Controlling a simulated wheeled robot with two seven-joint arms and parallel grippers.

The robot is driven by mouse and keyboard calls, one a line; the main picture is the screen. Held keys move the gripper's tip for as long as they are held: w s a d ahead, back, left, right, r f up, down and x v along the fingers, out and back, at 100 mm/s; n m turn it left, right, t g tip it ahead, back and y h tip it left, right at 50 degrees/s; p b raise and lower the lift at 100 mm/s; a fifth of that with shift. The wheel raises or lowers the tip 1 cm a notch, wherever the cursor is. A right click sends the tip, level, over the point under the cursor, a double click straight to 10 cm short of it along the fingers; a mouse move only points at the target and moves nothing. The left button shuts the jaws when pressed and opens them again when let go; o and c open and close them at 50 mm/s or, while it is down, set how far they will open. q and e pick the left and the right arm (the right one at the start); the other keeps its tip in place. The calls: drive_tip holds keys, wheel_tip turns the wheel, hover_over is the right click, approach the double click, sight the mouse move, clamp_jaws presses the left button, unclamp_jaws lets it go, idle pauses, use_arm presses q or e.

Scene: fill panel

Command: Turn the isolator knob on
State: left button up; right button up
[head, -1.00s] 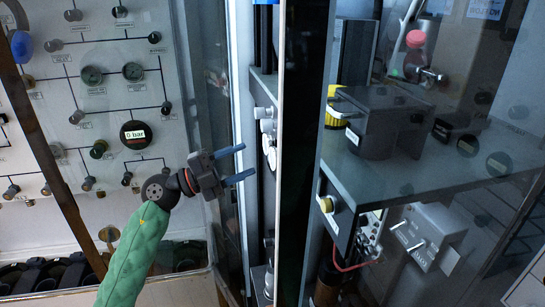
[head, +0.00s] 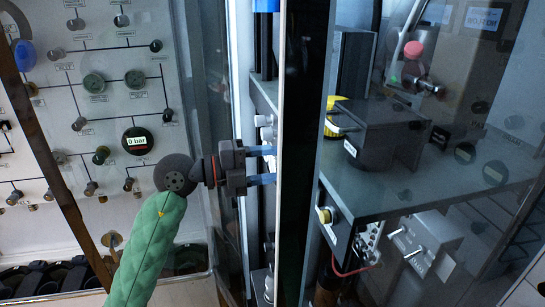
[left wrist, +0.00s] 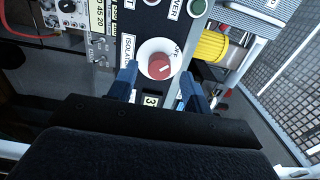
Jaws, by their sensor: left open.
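The isolator knob (left wrist: 160,67) is a red knob on a white round base, beside a label reading "ISOLATOR" in the left wrist view. A pale pointer mark on its face points to the right. My left gripper (head: 273,165) reaches in from the left in the head view, its blue fingertips at the narrow panel beside the dark post. In the left wrist view my left gripper (left wrist: 158,73) is open, one finger on each side of the knob. Whether the fingers touch the white base is unclear. The red knob cannot be made out in the head view. My right gripper is not in view.
A yellow cylinder (left wrist: 210,46) stands right of the knob in the left wrist view. A green button (left wrist: 197,8) sits above. In the head view, the dark post (head: 304,150) and glass stand just right of the fingers. A gauge panel (head: 100,60) is at left.

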use_arm(q)
drive_tip(key=shift+x, duration=0.8)
drive_tip(key=c, duration=1)
drive_tip(key=shift+o, duration=0.2)
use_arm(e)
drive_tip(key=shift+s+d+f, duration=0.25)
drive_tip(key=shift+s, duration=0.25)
